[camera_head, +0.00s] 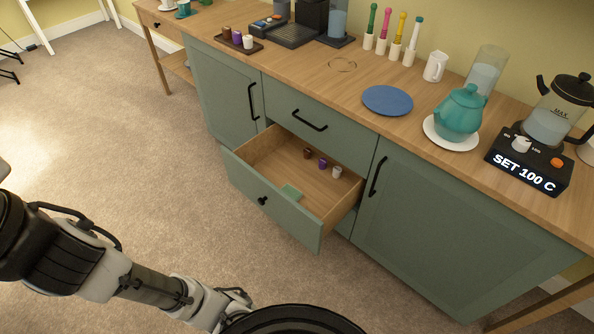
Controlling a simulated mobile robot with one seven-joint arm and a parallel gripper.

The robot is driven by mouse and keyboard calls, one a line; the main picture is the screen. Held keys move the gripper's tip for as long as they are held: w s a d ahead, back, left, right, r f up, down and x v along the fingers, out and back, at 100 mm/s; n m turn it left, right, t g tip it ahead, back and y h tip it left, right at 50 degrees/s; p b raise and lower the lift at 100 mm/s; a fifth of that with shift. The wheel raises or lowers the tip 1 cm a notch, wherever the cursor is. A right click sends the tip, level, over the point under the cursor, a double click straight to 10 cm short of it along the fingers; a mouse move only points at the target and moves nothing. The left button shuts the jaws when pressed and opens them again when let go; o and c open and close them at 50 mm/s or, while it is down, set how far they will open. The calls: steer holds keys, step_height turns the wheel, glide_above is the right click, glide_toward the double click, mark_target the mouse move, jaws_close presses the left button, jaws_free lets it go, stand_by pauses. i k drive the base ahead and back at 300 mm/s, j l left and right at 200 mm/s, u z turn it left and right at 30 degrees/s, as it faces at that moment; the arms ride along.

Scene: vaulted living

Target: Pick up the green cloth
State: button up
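A small green cloth (291,192) lies flat in the open lower drawer (318,196), close to its front panel. Part of the cloth's near edge is hidden by the drawer front. My arm reaches in from the lower left of the head view. The end of my arm is low, near the bottom edge of the picture, in front of the drawer and apart from it. My gripper's fingers cannot be made out.
Several small capsules, including a purple one (322,163), stand at the drawer's back. The worktop (335,82) above holds a blue plate (387,100), a teal teapot (459,113) and a kettle base (530,160). Carpet (130,130) is clear left of the cabinet.

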mark_target(288, 191)
steer(key=i+j, duration=0.4)
steer(key=i+j+u, duration=0.15)
steer(key=i+j, duration=0.25)
steer(key=i, duration=0.15)
steer(key=i+j, duration=0.4)
steer(key=i, duration=0.6)
steer(key=u, duration=0.05)
